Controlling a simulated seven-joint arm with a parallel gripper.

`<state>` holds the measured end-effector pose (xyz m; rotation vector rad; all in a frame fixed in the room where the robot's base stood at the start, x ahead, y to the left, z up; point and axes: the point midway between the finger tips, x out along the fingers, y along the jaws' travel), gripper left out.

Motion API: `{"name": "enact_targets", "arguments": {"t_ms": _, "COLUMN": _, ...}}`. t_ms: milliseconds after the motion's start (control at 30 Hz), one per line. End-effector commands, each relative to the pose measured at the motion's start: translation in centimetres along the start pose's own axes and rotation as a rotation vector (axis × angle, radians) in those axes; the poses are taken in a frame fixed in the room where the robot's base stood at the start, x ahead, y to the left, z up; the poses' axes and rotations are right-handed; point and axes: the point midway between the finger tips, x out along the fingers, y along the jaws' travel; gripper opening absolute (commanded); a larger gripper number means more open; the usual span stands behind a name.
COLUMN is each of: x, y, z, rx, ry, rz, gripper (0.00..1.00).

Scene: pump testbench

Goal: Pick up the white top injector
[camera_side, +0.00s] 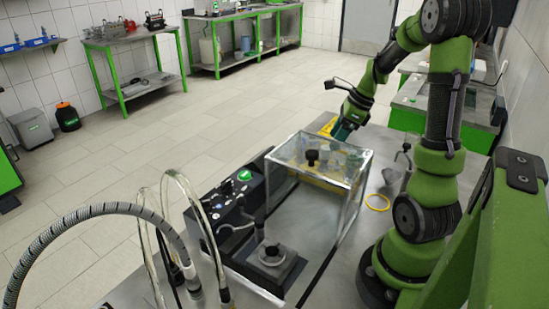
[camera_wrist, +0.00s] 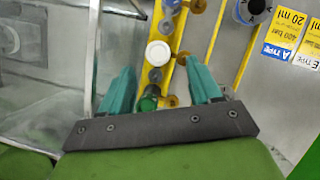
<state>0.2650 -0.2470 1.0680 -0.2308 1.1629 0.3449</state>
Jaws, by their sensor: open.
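In the wrist view a round white top (camera_wrist: 158,52), which looks like the white top injector, sits in a row along a yellow rack (camera_wrist: 180,75). My gripper (camera_wrist: 158,72) is open, with one teal finger on each side of the row. The white top lies slightly beyond the fingertips, roughly centred between them, and no finger visibly touches it. A green top (camera_wrist: 148,100) is nearer the gripper's palm. In the side view my gripper (camera_side: 342,131) points down behind the clear box; the injectors are too small to tell apart there.
A clear-walled box (camera_side: 345,205) stands close to my gripper on the metal table. A black pump unit (camera_side: 270,262) with hoses is at its left. A yellow ring (camera_side: 378,202) lies on the table. Label cards (camera_wrist: 285,30) lie right of the rack.

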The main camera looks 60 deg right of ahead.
Motion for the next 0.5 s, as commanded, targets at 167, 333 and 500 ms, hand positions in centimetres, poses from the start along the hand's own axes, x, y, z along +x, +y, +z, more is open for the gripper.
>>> {"name": "enact_targets", "arguments": {"t_ms": 167, "x": 2.1, "y": 0.2, "z": 0.2, "rx": 0.001, "ry": 0.001, "rz": 0.005, "gripper": 0.63}}
{"name": "enact_targets", "arguments": {"t_ms": 333, "x": 4.5, "y": 0.1, "z": 0.3, "rx": 0.001, "ry": 0.000, "rz": 0.004, "gripper": 0.63}}
{"name": "enact_targets", "arguments": {"t_ms": 500, "x": 5.3, "y": 0.1, "z": 0.4, "rx": -0.001, "ry": -0.001, "rz": 0.000, "gripper": 0.63}}
